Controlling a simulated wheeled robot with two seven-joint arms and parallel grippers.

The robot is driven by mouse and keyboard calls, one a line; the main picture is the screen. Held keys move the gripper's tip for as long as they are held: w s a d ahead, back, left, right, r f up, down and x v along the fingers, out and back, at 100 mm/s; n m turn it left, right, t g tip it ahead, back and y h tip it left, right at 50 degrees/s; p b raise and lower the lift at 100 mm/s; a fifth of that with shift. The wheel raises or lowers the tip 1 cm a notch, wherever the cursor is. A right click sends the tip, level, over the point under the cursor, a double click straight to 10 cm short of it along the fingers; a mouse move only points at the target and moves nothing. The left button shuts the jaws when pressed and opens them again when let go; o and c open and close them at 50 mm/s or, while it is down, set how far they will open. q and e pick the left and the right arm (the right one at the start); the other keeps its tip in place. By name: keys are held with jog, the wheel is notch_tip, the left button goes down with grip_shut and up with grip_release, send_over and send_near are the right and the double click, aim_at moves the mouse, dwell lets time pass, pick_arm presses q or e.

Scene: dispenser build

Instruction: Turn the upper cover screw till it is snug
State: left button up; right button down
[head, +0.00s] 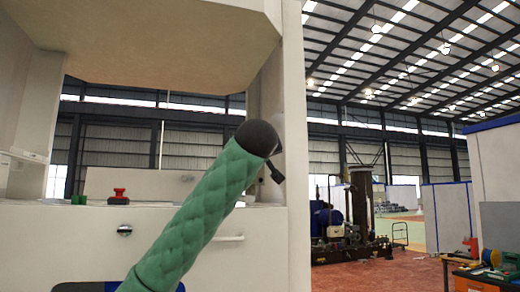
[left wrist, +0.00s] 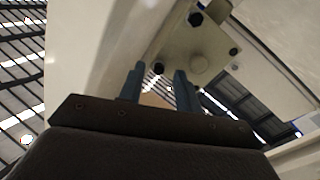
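In the left wrist view a pale cover plate (left wrist: 180,45) carries several dark fasteners. One dark hex-headed screw (left wrist: 196,18) is at its top, a round dark screw (left wrist: 158,68) is at its lower left, and a smaller one (left wrist: 233,52) is at its right. I cannot tell which is the upper cover screw. My left gripper (left wrist: 159,74) has its two blue-grey fingers apart. The lower-left screw appears in line with the gap between the fingertips, with space on both sides. In the head view my green-sleeved arm hides the gripper. My right gripper is not in view.
A large white machine housing (head: 270,250) fills the left of the head view, with an overhang (head: 150,45) above my arm. A red button (head: 119,196) sits on its ledge. Open red floor and other equipment (head: 350,225) lie farther right.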

pick_arm(q)
jog(key=shift+w+d+r, duration=0.1)
jog(key=shift+r, duration=0.05)
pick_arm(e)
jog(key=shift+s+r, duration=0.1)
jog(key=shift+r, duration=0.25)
pick_arm(q)
jog(key=shift+w+f, duration=0.25)
jog(key=shift+w, duration=0.2)
jog(key=shift+s+r, duration=0.1)
jog(key=shift+s, duration=0.05)
grip_shut()
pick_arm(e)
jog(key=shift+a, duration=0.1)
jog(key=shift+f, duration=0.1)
